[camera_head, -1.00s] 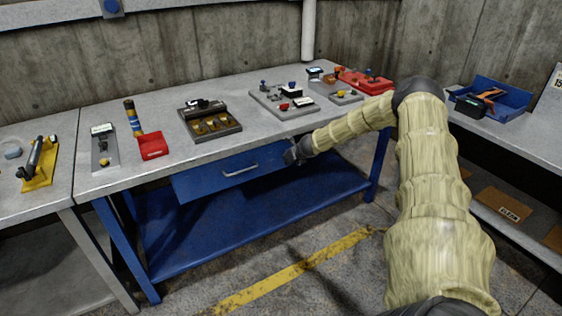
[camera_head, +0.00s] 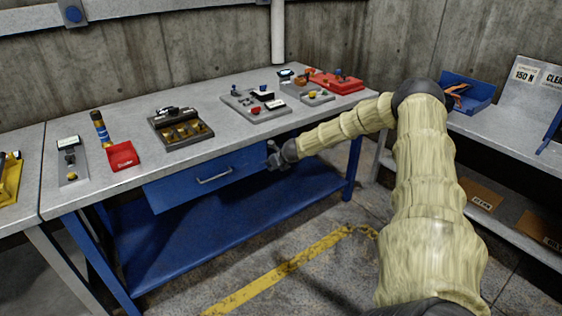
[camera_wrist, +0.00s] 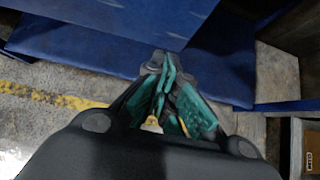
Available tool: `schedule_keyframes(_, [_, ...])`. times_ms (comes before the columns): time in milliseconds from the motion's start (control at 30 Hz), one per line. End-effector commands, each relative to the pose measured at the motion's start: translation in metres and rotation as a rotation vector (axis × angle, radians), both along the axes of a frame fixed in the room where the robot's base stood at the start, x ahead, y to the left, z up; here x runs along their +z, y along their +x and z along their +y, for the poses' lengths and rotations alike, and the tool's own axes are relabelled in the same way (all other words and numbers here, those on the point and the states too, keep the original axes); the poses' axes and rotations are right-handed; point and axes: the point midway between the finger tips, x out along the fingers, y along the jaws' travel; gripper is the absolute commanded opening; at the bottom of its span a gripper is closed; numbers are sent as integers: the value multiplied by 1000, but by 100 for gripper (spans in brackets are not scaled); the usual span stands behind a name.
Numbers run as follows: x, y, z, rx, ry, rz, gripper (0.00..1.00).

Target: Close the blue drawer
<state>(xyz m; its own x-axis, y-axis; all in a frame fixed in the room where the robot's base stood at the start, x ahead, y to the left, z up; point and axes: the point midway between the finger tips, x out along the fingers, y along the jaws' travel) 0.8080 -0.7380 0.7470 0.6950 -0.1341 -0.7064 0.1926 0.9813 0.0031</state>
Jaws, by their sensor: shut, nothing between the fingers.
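The blue drawer (camera_head: 178,189) hangs under the grey workbench top in the head view. It has a silver bar handle (camera_head: 214,176), and its front stands a little out from under the bench edge. My gripper (camera_head: 273,159) is at the right end of the drawer front, close to it; I cannot tell whether it touches. In the wrist view my gripper (camera_wrist: 167,62) shows its green-padded fingers shut and empty, with blue surfaces beyond and beside them.
A second bench (camera_head: 490,125) with a blue bin (camera_head: 470,92) stands at the right. Floor with a yellow stripe (camera_head: 290,262) is open in front.

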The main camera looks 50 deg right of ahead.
Motion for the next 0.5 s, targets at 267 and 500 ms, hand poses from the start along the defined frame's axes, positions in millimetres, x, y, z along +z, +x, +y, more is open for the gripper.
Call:
schedule_keyframes(267, [20,-13,10,5,-2,-1,0])
schedule_keyframes(500, [35,-27,13,4,-4,0,0])
